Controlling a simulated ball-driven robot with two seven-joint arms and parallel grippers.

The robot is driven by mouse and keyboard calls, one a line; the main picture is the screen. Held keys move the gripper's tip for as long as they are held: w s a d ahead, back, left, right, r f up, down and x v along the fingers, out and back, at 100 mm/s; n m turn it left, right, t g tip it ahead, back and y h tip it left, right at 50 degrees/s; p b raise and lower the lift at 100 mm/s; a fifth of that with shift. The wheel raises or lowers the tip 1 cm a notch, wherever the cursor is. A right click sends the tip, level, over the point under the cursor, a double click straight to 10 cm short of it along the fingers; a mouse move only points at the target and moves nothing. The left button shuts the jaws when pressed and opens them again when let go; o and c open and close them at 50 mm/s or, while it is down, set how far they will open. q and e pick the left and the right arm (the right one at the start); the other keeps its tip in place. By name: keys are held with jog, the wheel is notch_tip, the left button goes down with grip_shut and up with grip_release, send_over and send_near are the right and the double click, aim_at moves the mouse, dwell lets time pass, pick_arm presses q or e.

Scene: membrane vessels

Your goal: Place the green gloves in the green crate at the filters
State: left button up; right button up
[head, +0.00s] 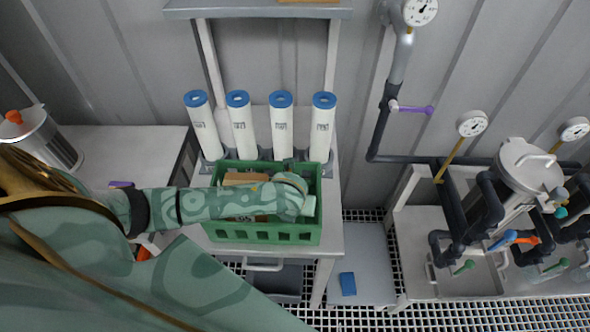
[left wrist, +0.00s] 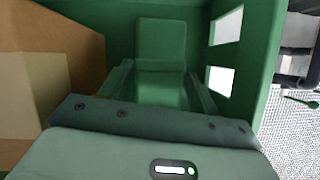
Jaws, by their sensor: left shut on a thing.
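The green crate (head: 265,236) stands on the table in front of the white filters (head: 283,128). My left arm reaches over it from the left, and its hand is over the right part of the crate; the fingertips are hidden in the head view. In the left wrist view my left gripper (left wrist: 162,88) is inside the crate (left wrist: 258,50), between its walls. It is shut on a green, folded-looking thing, which appears to be the green gloves (left wrist: 160,42). Whether the gloves touch the crate floor is unclear. My right gripper is not in view.
A brown cardboard box (left wrist: 75,45) sits in the crate, left of the gripper. Several blue-capped filters stand close behind the crate. A shelf (head: 258,12) is above. Dark pipes with gauges (head: 472,124) are to the right. A blue block (head: 348,284) lies lower down.

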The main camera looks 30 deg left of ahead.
pick_arm(q)
jog(key=shift+r, duration=0.1)
jog(key=o, duration=0.8)
jog(key=p+v, duration=0.5)
jog(key=v, duration=0.7)
jog(key=shift+p, duration=0.35)
